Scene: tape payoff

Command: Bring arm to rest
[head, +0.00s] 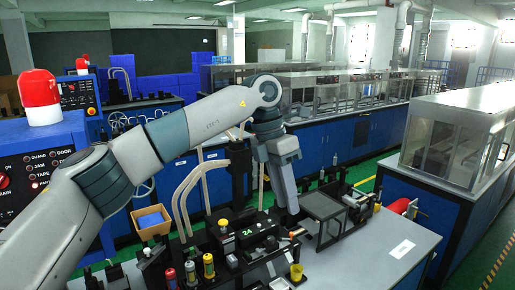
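My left arm comes in from the left, rises to a bent joint at the top middle, and hangs down over the bench. My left gripper (291,207) is at the lower end of this arm, low behind the black tape fixture (246,238) and left of the dark tray stand (320,206). Its fingers are too small and partly hidden, so I cannot tell if they are open or hold anything. My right gripper is not in view.
The grey bench top (385,255) is mostly clear at the right. A yellow cup (296,273) and several small bottles stand at the front. A tan bin (151,223) is at the left. A panel with a red lamp (40,95) stands beside my arm.

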